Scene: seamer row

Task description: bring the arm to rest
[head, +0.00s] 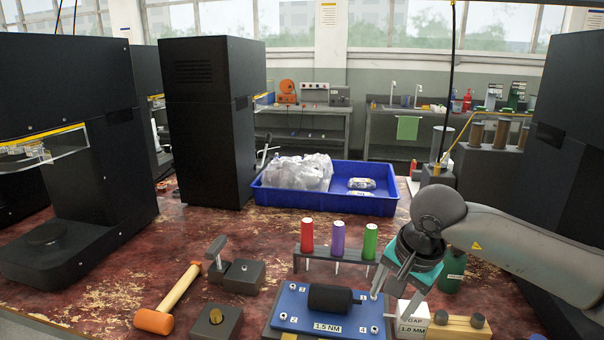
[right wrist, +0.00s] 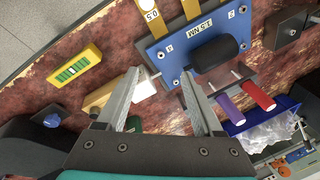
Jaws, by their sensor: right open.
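My right arm (head: 520,245) comes in from the right in the head view, bent over the workbench (head: 90,265). Its right gripper (head: 393,290) points down at the right end of a blue plate (head: 290,308) that bears a black cylinder (head: 331,298) and a "1.5 NM" label. In the right wrist view the two fingers of the gripper (right wrist: 160,75) are spread apart, with nothing clamped between them. The blue plate (right wrist: 172,62) lies beyond the fingertips there. A white "GAP 1.0 MM" block (head: 413,317) stands close beside the gripper. My left gripper is not in view.
Red, purple and green handles (head: 338,238) stand in a rack behind the plate. A hammer (head: 168,303) and dark metal blocks (head: 243,275) lie left. A blue tray (head: 290,199) with plastic bags is behind. Tall black machines (head: 205,120) flank the bench.

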